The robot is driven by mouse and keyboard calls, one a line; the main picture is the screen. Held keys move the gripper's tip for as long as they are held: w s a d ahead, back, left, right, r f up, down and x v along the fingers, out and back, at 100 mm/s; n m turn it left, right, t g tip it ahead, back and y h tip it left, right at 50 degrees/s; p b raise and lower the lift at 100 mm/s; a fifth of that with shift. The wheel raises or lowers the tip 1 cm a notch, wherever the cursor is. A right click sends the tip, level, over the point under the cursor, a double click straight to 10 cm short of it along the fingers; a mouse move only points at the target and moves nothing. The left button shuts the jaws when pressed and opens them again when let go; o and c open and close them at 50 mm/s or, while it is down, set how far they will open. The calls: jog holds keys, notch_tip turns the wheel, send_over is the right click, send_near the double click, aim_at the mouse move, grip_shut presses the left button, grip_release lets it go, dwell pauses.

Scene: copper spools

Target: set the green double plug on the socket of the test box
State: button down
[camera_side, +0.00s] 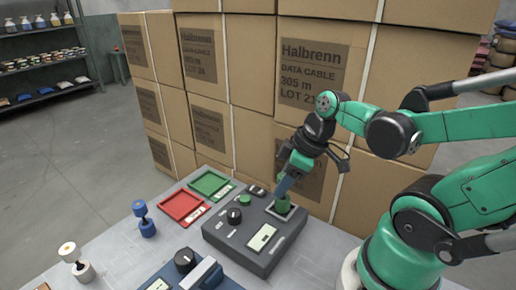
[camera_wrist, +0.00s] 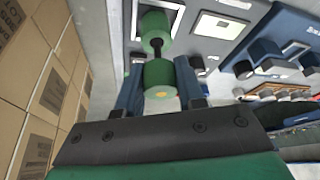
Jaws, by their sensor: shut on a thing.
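The green double plug (camera_wrist: 157,75) is two green cylinders joined by a thin black neck. In the wrist view its near cylinder sits between the two blue fingers of my gripper (camera_wrist: 158,92), which is shut on it. Its far cylinder (camera_wrist: 155,30) points at the pale square socket plate (camera_wrist: 165,4) on the test box. In the side view the plug (camera_side: 283,205) stands roughly upright at the socket (camera_side: 291,213), at the right end of the grey test box (camera_side: 233,245). My gripper (camera_side: 285,187) is above it. I cannot tell if the plug touches the socket.
The test box carries a black knob (camera_side: 234,216), a green button (camera_side: 245,200) and a display (camera_side: 262,237). A red tray (camera_side: 203,211) and a green tray (camera_side: 226,191) lie behind. A blue plug (camera_side: 147,226) and a white plug (camera_side: 83,271) stand left. Stacked cartons (camera_side: 255,140) rise close behind.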

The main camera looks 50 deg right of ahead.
jog(key=shift+f, duration=0.3)
jog(key=c, duration=0.5)
grip_release()
jog(key=shift+c, duration=0.2)
jog(key=shift+r, duration=0.4)
jog(key=v, duration=1.1)
jog(key=w+a+f+m+t+h, duration=0.1)
jog(key=w+a+f+m+t, duration=0.2)
jog(key=w, duration=0.5)
notch_tip(320, 180, down, 3)
jog(key=a+m, duration=0.1)
jog(key=a, duration=0.1)
jog(key=shift+a+h, duration=0.35)
jog(key=shift+h, duration=0.05)
jog(key=shift+r, duration=0.1)
